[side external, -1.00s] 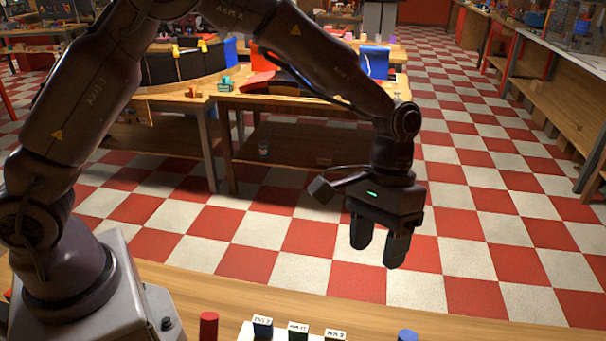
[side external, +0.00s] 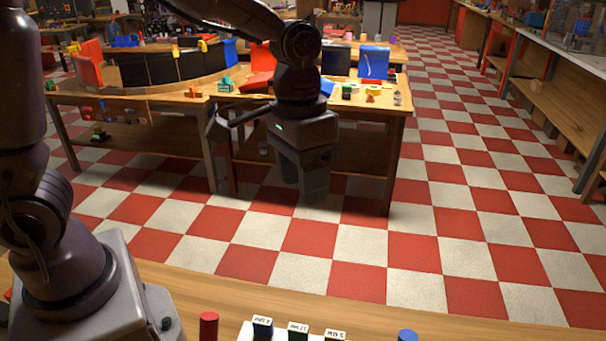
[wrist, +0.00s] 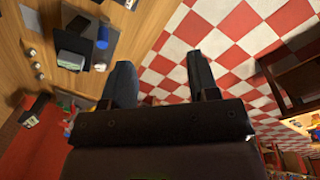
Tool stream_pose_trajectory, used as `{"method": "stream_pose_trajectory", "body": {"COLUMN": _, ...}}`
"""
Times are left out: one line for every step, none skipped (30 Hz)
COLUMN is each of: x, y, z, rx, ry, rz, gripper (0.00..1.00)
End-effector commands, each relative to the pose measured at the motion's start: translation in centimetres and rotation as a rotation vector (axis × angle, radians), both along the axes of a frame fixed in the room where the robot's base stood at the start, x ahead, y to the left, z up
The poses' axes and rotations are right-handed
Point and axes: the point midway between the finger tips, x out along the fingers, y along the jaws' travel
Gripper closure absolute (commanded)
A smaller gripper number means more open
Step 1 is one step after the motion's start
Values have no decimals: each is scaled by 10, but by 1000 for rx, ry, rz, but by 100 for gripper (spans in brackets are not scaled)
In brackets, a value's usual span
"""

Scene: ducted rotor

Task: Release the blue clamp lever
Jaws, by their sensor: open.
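My gripper (side external: 302,188) hangs fingers down above the checkered floor, in front of the far wooden table, in the side external view. Its two dark fingers are apart with nothing between them, as the wrist view (wrist: 159,68) also shows. I cannot single out a blue clamp lever for sure. Blue candidates are a small blue piece (side external: 407,335) at the bottom edge of the near bench and a blue panel (side external: 374,61) on the far table. The wrist view shows a blue cylinder-like piece (wrist: 103,38) beside a dark block (wrist: 72,60). My gripper touches none of these.
The near bench (side external: 480,325) runs along the bottom, with a red cylinder (side external: 208,326) and several labelled blocks (side external: 298,330) on a white base. The far table bears dark curved panels (side external: 160,68) and small coloured parts. The floor between is clear.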

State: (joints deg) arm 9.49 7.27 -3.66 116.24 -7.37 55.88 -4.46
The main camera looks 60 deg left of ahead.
Motion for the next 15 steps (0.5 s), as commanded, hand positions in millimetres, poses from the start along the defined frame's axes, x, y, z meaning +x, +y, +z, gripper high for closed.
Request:
{"method": "stream_pose_trajectory", "body": {"x": 0, "y": 0, "z": 0, "rx": 0, "ry": 0, "rz": 0, "gripper": 45}}
{"method": "stream_pose_trajectory", "body": {"x": 0, "y": 0, "z": 0, "rx": 0, "ry": 0, "rz": 0, "gripper": 45}}
{"method": "stream_pose_trajectory", "body": {"x": 0, "y": 0, "z": 0, "rx": 0, "ry": 0, "rz": 0, "gripper": 45}}
{"method": "stream_pose_trajectory", "body": {"x": 0, "y": 0, "z": 0, "rx": 0, "ry": 0, "rz": 0, "gripper": 45}}
{"method": "stream_pose_trajectory", "body": {"x": 0, "y": 0, "z": 0, "rx": 0, "ry": 0, "rz": 0, "gripper": 45}}
{"method": "stream_pose_trajectory", "body": {"x": 0, "y": 0, "z": 0, "rx": 0, "ry": 0, "rz": 0, "gripper": 54}}
{"method": "stream_pose_trajectory", "body": {"x": 0, "y": 0, "z": 0, "rx": 0, "ry": 0, "rz": 0, "gripper": 61}}
{"method": "stream_pose_trajectory", "body": {"x": 0, "y": 0, "z": 0, "rx": 0, "ry": 0, "rz": 0, "gripper": 68}}
{"method": "stream_pose_trajectory", "body": {"x": 0, "y": 0, "z": 0, "rx": 0, "ry": 0, "rz": 0, "gripper": 78}}
{"method": "stream_pose_trajectory", "body": {"x": 0, "y": 0, "z": 0, "rx": 0, "ry": 0, "rz": 0, "gripper": 84}}
{"method": "stream_pose_trajectory", "body": {"x": 0, "y": 0, "z": 0, "rx": -1, "ry": 1, "rz": 0, "gripper": 91}}
{"method": "stream_pose_trajectory", "body": {"x": 1, "y": -1, "z": -1, "rx": -3, "ry": 7, "rz": -1, "gripper": 100}}
{"method": "stream_pose_trajectory", "body": {"x": 2, "y": -1, "z": -3, "rx": -7, "ry": 14, "rz": -2, "gripper": 100}}
{"method": "stream_pose_trajectory", "body": {"x": 4, "y": -3, "z": -5, "rx": -13, "ry": 27, "rz": -4, "gripper": 100}}
{"method": "stream_pose_trajectory", "body": {"x": 7, "y": -5, "z": -9, "rx": -27, "ry": 51, "rz": -8, "gripper": 100}}
